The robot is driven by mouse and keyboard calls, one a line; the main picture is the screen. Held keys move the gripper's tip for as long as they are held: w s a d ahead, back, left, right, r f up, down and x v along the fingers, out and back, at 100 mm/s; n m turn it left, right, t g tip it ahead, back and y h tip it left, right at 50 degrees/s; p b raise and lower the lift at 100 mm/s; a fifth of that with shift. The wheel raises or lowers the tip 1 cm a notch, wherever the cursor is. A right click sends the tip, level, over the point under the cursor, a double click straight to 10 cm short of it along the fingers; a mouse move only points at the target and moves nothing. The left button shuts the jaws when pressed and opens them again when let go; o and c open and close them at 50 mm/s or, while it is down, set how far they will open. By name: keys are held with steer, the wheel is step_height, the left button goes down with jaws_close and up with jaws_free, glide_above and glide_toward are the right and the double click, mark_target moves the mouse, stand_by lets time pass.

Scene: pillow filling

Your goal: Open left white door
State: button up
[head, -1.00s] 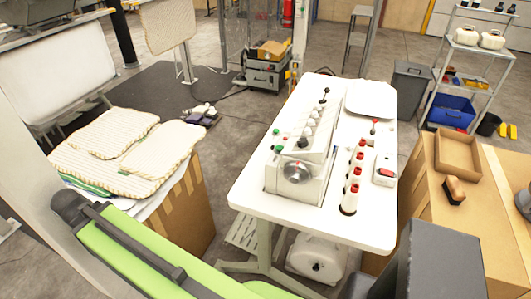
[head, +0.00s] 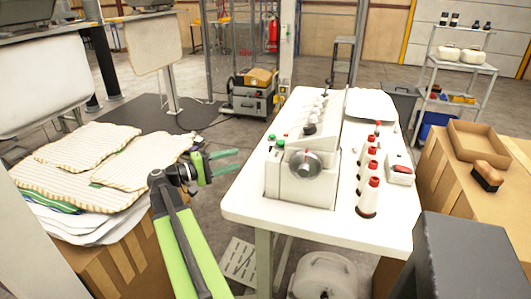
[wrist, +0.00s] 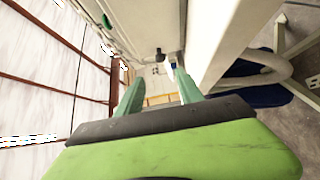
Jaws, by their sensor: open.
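I cannot pick out a door that is clearly the left white door. A white sewing-type machine (head: 305,165) with a round metal dial stands on a white table (head: 240,205) in the head view. My gripper (head: 226,163) is left of the table, its green fingers pointing right, apart from it as far as I can tell. The jaws are open and look empty. In the wrist view the fingers of my gripper (wrist: 157,88) are spread, with pale surfaces beyond them that I cannot identify for certain.
Striped pillow covers (head: 90,165) lie on a cardboard box (head: 105,260) at left. Red-capped bottles (head: 368,190) stand on the table. An open cardboard tray (head: 477,142) and a brush (head: 488,176) lie on boxes at right. Grey floor shows between the left box and the table.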

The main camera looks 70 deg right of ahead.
steer(key=x, duration=1.4)
jaws_close()
stand_by(0.7)
